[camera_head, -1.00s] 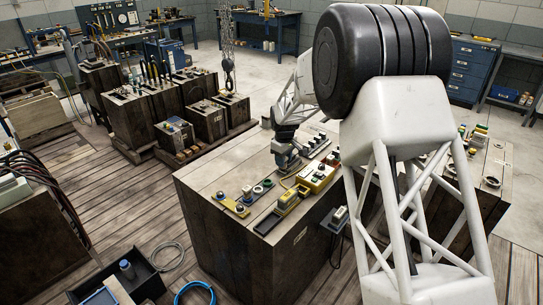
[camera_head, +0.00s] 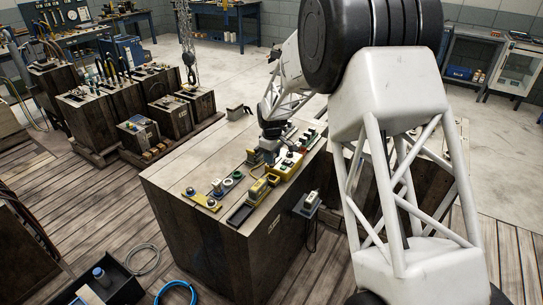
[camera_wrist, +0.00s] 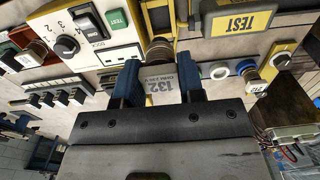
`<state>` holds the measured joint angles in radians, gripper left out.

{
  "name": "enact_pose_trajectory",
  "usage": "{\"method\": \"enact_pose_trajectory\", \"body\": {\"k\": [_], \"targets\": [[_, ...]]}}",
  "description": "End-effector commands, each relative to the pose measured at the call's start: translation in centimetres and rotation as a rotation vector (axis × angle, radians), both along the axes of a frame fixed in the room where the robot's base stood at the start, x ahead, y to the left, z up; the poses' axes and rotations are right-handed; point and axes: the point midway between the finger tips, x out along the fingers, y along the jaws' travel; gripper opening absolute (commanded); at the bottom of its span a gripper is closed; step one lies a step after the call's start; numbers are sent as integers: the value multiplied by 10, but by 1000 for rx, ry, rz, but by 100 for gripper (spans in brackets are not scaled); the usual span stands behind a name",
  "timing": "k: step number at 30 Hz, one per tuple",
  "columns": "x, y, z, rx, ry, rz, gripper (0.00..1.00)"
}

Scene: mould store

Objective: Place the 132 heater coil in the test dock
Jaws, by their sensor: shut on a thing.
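My gripper (camera_wrist: 160,74) has its two blue fingers shut on the 132 heater coil (camera_wrist: 161,90), whose pale body reads "132" in the wrist view. The coil's dark far end points at the equipment on the block top; whether it touches anything cannot be told. In the head view my gripper (camera_head: 269,155) is over the block top beside the yellow control box (camera_head: 289,166); the coil is not distinct there.
A chain hook (camera_head: 189,62) hangs behind.

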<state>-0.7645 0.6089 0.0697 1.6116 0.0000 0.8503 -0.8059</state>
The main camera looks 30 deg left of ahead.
Motion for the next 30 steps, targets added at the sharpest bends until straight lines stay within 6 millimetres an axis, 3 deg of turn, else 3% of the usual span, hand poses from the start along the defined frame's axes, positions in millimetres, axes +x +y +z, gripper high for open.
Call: {"method": "enact_pose_trajectory", "body": {"k": [30], "targets": [[0,0,-51,0,0,0,10]]}}
